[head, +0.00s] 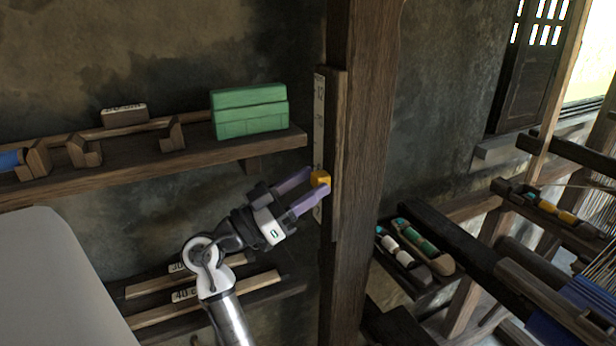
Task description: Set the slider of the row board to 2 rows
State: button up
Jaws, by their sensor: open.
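The row board (335,135) is an upright wooden board with a pale numbered scale strip, fixed to the left side of a thick wooden post. Its slider (320,178) is a small yellow-orange block low on the board. My gripper (310,190) is open, with its two lilac fingers on either side of the slider, one above left and one below. I cannot tell whether the fingers touch it. The gripper and slider hide part of the scale, and the numbers are too small to read surely.
A green box (249,111) stands on the wooden shelf (200,155) left of the post. Below, a lower shelf holds labelled wooden sticks (205,299). Right of the post are a tray with shuttles (415,250) and the loom (550,300). The thick post (358,150) stands right behind the board.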

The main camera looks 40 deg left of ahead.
jog(key=shift+w+d+r, duration=0.1)
jog(key=shift+w, duration=0.1)
grip_shut()
notch_tip(320, 180, down, 5)
jog(key=b, duration=0.5)
jog(key=shift+b, duration=0.3)
grip_release()
jog(key=shift+s, duration=0.1)
